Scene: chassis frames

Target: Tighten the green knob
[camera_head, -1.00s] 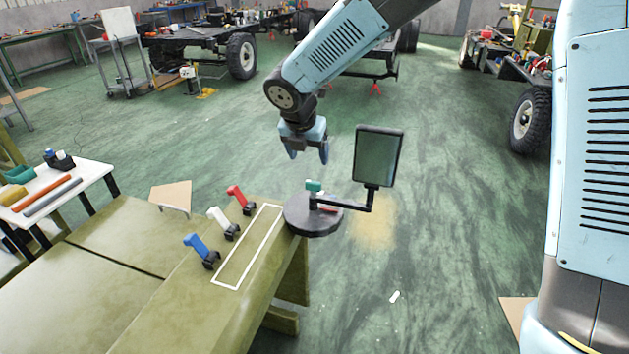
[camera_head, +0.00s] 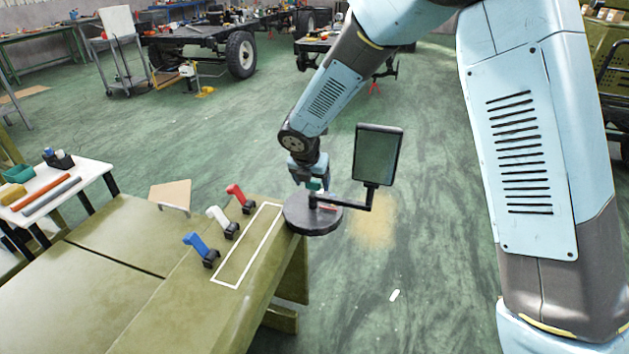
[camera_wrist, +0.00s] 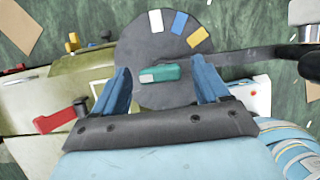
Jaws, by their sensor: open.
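The green knob (camera_wrist: 159,74) stands on top of the dark round disc (camera_wrist: 150,45), between my two spread fingers in the wrist view. It also shows as a small green piece in the head view (camera_head: 314,184), just below my gripper (camera_head: 309,180). My gripper (camera_wrist: 163,88) is open, with one blue finger on each side of the knob and gaps visible. I cannot tell how far above the knob the fingertips are. White, blue and yellow marks show on the disc in the wrist view.
A mirror (camera_head: 377,156) on a black arm stands right of the disc. Red (camera_head: 236,193), white (camera_head: 218,217) and blue (camera_head: 195,243) levers stand on the olive bench (camera_head: 130,250) to the left. A white outlined rectangle lies between.

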